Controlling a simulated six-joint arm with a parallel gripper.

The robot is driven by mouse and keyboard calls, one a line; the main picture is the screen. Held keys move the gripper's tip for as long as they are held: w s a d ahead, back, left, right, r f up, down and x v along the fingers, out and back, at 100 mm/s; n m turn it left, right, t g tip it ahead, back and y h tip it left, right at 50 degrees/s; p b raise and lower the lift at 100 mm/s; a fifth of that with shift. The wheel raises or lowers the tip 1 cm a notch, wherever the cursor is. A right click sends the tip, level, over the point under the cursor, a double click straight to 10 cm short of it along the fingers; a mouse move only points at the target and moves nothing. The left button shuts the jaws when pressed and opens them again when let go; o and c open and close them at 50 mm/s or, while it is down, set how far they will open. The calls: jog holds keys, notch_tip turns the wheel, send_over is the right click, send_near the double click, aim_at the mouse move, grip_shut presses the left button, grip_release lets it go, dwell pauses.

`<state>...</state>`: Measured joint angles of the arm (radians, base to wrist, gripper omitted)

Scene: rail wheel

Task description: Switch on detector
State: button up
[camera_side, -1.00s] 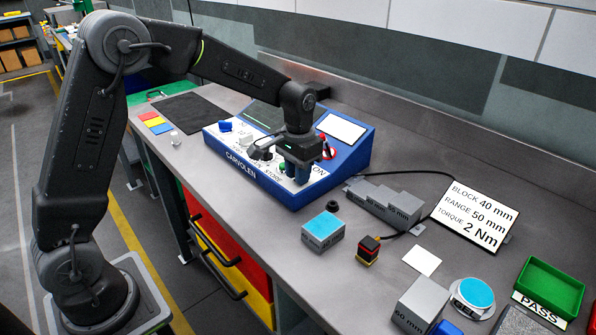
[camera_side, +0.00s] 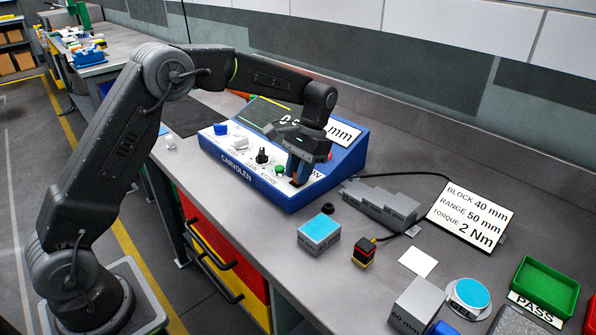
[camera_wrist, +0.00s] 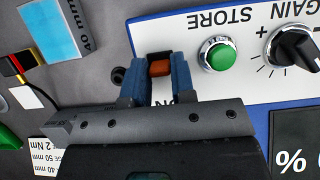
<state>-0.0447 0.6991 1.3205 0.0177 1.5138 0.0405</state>
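The detector is a blue console (camera_side: 258,181) marked CARVOLEN, with a white sloping panel. Its dark screen (camera_side: 262,112) shows lit digits, partly hidden by my arm, and a side panel (camera_side: 343,134) reads "mm". In the wrist view, an orange-red rocker switch (camera_wrist: 160,68) sits beside a partly covered ON label. My gripper (camera_wrist: 158,62) has its two blue fingers apart, one on either side of the switch; whether they touch it I cannot tell. In the side view my gripper (camera_side: 300,172) is low over the console's right end. The green STORE button (camera_wrist: 219,54) is beside it.
A black GAIN knob (camera_wrist: 294,47) is beyond the button. A cyan-topped 40 mm block (camera_side: 319,235), grey stepped blocks (camera_side: 380,204), a small black-red-yellow part (camera_side: 364,251) and a text sign (camera_side: 470,212) lie to the right. A green PASS tray (camera_side: 546,287) is far right.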

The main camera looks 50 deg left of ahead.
jog(key=o, duration=0.4)
jog(key=shift+r, duration=0.1)
jog(key=v, duration=1.1)
jog(key=shift+w+r, duration=0.2)
jog(key=shift+r, duration=0.15)
